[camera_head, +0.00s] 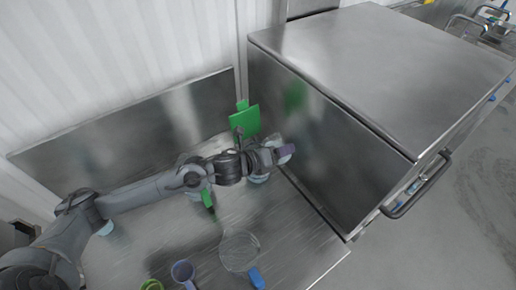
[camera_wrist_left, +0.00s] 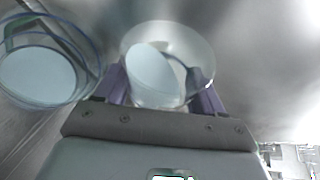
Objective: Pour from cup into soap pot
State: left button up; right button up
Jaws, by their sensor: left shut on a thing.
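My left gripper (camera_head: 287,151) is at the far right of the work surface, close to the steel box. In the left wrist view its two purple fingers (camera_wrist_left: 163,95) are shut on a clear cup (camera_wrist_left: 190,42) with pale blue-white contents. The cup's round rim faces away from the wrist. A clear pot (camera_wrist_left: 90,75) with a pale blue-white layer stands left of the cup in that view, apart from the fingers; it may be the soap pot. In the head view a pale blue vessel (camera_head: 258,179) shows partly below the gripper, largely hidden by my arm. My right gripper is not in view.
A large steel box (camera_head: 350,150) stands right of the gripper. A green board (camera_head: 246,121) is behind it. A clear round dish (camera_head: 240,252), a purple cup (camera_head: 183,272), a green cup (camera_head: 152,285) and a blue object (camera_head: 257,278) are at the front.

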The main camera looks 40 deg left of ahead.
pick_arm(q)
jog(key=shift+r+p, duration=0.25)
jog(key=shift+p, duration=0.15)
jog(key=shift+f+n, duration=0.2)
jog(key=shift+n, duration=0.3)
jog(key=shift+f+n+h, duration=0.2)
jog(key=shift+n+h, duration=0.1)
jog(key=shift+h, duration=0.2)
jog(key=shift+a+f+n+h, duration=0.1)
jog(key=shift+f+n+h, duration=0.2)
jog(key=shift+n, duration=0.2)
dwell(0.8)
dwell(0.5)
jog(key=shift+a+r+n+t+h+p, duration=0.1)
jog(key=shift+r+n+t+h+p, duration=0.25)
jog(key=shift+n+h+p, duration=0.25)
dwell(0.4)
jog(key=shift+a+r+n, duration=0.2)
jog(key=shift+a+n, duration=0.15)
jog(key=shift+n, duration=0.05)
dwell(0.3)
jog(key=shift+a+r+n, duration=0.2)
jog(key=shift+a+n, duration=0.2)
dwell(0.4)
